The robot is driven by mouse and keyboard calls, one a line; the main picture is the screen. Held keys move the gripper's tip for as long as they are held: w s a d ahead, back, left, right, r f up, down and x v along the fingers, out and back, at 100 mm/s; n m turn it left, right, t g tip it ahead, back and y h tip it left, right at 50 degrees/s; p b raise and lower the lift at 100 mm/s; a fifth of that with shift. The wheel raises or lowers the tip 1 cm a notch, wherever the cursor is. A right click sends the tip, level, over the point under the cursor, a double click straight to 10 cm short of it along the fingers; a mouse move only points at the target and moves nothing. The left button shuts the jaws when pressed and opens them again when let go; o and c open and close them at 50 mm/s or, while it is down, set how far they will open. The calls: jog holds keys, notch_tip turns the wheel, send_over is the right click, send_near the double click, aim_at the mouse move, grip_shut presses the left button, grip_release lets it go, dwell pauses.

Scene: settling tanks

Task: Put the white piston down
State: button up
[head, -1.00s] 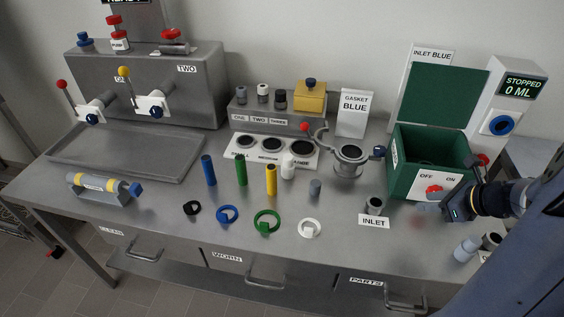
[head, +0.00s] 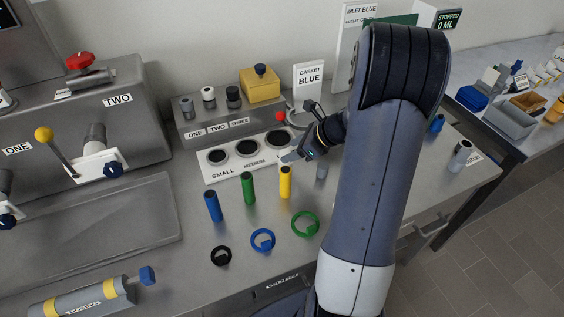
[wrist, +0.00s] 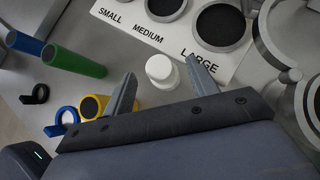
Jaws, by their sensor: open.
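The white piston (wrist: 162,72) stands in the wrist view between the two fingers of my gripper (wrist: 160,66), in front of the white plate (wrist: 136,18) marked SMALL, MEDIUM and LARGE. The fingers are apart, with a gap visible on both sides of it; I cannot tell whether its base rests on the bench. In the head view my gripper (head: 292,156) is by the plate's right end, and the piston is mostly hidden there. The plate's round holes look dark and empty.
The yellow piston (head: 285,182), green piston (head: 248,188) and blue piston (head: 212,206) stand close by. Black, blue and green rings (head: 305,224) lie in front. A grey block (head: 217,125) with a yellow box (head: 260,86) is behind. My arm hides the bench to the right.

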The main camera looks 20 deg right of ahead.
aim_at(286, 153)
jog(key=shift+w+a+f, duration=0.2)
jog(key=shift+a, duration=0.1)
jog(key=shift+p+x, duration=0.4)
jog(key=shift+x, duration=1.9)
jog(key=shift+c, duration=0.6)
jog(key=c, duration=1.1)
